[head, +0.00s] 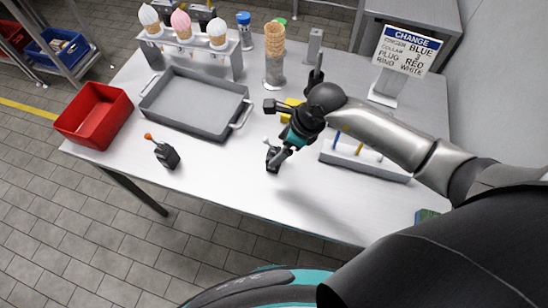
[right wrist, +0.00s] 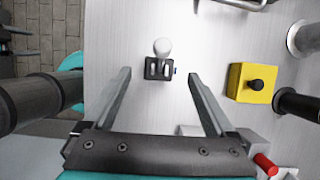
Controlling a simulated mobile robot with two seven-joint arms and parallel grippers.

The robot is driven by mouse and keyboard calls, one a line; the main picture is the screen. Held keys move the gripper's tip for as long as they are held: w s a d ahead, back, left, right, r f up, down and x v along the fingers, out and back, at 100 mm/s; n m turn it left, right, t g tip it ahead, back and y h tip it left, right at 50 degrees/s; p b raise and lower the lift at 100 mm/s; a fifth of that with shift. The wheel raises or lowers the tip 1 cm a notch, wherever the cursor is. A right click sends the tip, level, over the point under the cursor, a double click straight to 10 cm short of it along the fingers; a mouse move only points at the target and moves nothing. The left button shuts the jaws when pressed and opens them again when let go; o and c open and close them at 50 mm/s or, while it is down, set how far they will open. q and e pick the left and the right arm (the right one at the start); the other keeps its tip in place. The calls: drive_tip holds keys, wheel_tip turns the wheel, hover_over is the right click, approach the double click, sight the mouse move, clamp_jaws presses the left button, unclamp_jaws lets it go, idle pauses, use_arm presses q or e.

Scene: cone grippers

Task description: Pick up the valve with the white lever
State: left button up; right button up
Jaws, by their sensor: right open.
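The valve with the white lever shows in the right wrist view, with its dark body (right wrist: 158,70) and rounded white lever (right wrist: 163,46) on the bare table. In the head view this valve (head: 272,155) is partly hidden by my right gripper (head: 278,157). In the wrist view my right gripper (right wrist: 159,76) is open, its two fingers apart on either side of the valve's line, with clear gaps to it. Contact or height cannot be told. Another dark valve (head: 168,156) with an orange lever stands to the left. My left gripper is not in view.
A yellow box (right wrist: 250,84) with a black button sits right of the valve. A grey tray (head: 190,128), red bin (head: 94,115), cone rack (head: 190,58), cone stack (head: 274,68) and sign (head: 408,50) stand around. Table between the two valves is clear.

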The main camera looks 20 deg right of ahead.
sight(277, 152)
drive_tip(key=shift+x, duration=2.4)
drive_tip(key=shift+s, duration=0.1)
clamp_jaws()
